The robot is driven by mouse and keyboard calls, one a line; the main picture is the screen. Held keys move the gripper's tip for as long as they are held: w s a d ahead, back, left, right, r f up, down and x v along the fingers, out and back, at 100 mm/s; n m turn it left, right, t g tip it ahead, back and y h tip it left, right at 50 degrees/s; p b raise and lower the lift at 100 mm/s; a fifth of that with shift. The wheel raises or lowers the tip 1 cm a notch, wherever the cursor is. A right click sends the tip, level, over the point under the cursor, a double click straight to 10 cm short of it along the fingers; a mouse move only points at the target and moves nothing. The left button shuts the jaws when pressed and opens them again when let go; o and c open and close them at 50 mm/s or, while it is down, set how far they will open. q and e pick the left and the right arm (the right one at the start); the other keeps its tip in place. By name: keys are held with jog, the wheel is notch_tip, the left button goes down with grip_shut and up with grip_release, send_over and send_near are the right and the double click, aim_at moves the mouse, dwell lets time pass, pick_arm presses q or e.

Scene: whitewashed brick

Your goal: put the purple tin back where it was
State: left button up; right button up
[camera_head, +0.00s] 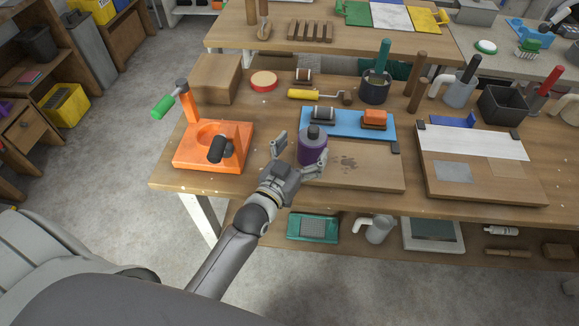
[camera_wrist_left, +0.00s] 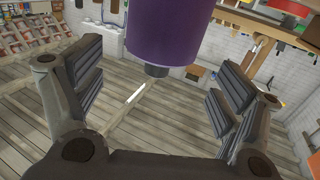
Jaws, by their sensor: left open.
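The purple tin (camera_head: 312,150) with a dark cap stands upright at the left part of a wooden board (camera_head: 375,176), in front of a blue mat (camera_head: 347,130). My left gripper (camera_head: 299,157) is open, with one finger to the left of the tin and the other at its right front. In the left wrist view the purple tin (camera_wrist_left: 165,30) is at the top, between the spread fingers (camera_wrist_left: 160,90), with gaps on both sides. The tin's lower part is partly hidden by the gripper in the head view. My right gripper is not in view.
An orange press (camera_head: 213,147) with a green handle stands left of the gripper. The blue mat holds a grey-and-black block (camera_head: 323,114) and an orange block (camera_head: 374,117). A yellow-handled roller (camera_head: 317,95) and a dark pot (camera_head: 375,90) are behind.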

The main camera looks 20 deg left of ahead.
pick_arm(q)
jog(key=s, duration=0.7)
jog(key=shift+s+a+b, duration=0.4)
jog(key=shift+a, duration=0.05)
jog(key=s+a+f+g+y, duration=0.1)
jog(key=s+f+g, duration=0.5)
jog(key=s, duration=0.4)
jog(key=s+a+f+g+y, duration=0.1)
jog(key=s+f+g, duration=0.4)
jog(key=s+g, duration=0.4)
notch_tip(320, 180, down, 25)
jog(key=s, duration=0.2)
jog(key=s+a+f+m+g, duration=0.1)
jog(key=s+a+f, duration=0.2)
jog(key=s+f, duration=1.3)
jog(key=shift+s+f+g, duration=0.15)
jog(key=shift+s+g, duration=0.25)
jog(key=shift+s, duration=0.1)
